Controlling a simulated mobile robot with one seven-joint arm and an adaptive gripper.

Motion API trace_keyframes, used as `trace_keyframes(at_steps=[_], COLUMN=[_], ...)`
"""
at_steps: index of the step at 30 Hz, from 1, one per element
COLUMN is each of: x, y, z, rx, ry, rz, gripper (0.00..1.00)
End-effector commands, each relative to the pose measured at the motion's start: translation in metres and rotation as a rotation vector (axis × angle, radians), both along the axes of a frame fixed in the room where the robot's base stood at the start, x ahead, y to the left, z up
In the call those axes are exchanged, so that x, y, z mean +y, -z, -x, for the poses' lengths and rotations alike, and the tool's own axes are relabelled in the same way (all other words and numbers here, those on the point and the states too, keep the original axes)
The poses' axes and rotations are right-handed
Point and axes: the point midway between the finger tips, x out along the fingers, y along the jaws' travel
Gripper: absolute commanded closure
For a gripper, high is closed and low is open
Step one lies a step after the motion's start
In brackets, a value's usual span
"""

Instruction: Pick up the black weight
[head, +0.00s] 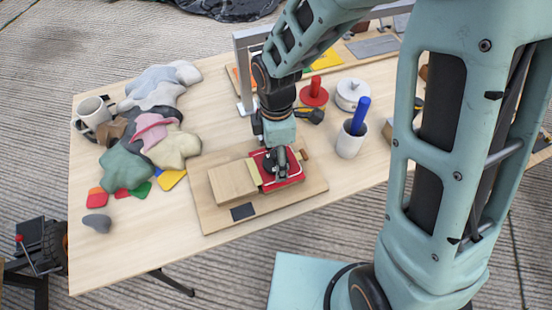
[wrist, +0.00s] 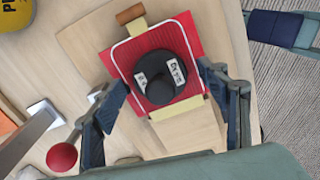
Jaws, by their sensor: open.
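The black weight (wrist: 159,78) is a round disc with a central knob and white labels. It rests on a red pad (wrist: 118,57) on a wooden board. My gripper (wrist: 158,92) is open, with one finger on each side of the weight in the wrist view. I cannot tell whether either finger touches it. In the head view my gripper (head: 277,166) is pointed down over the red pad (head: 292,181), and it largely hides the weight.
The wooden board (head: 214,221) carries a wooden block (head: 233,182). Left are a pile of cloths (head: 125,165) and a mug (head: 93,113). A white cup (head: 348,145) with a blue cylinder, a red-knobbed piece (head: 313,95) and a metal frame (head: 241,70) stand close by.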

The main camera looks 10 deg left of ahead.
Motion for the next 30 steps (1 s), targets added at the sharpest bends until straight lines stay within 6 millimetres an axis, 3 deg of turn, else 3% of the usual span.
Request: trace_keyframes(at_steps=[4,19,30], x=[-0.0001,0.0000,0.0010], y=[-0.0004,-0.0005,-0.0046], z=[-0.0001,0.0000,-0.0006], rx=[0.000,0.000,-0.001], ry=[0.000,0.000,0.001], rz=[0.000,0.000,-0.002], gripper=[0.34,0.89,0.91])
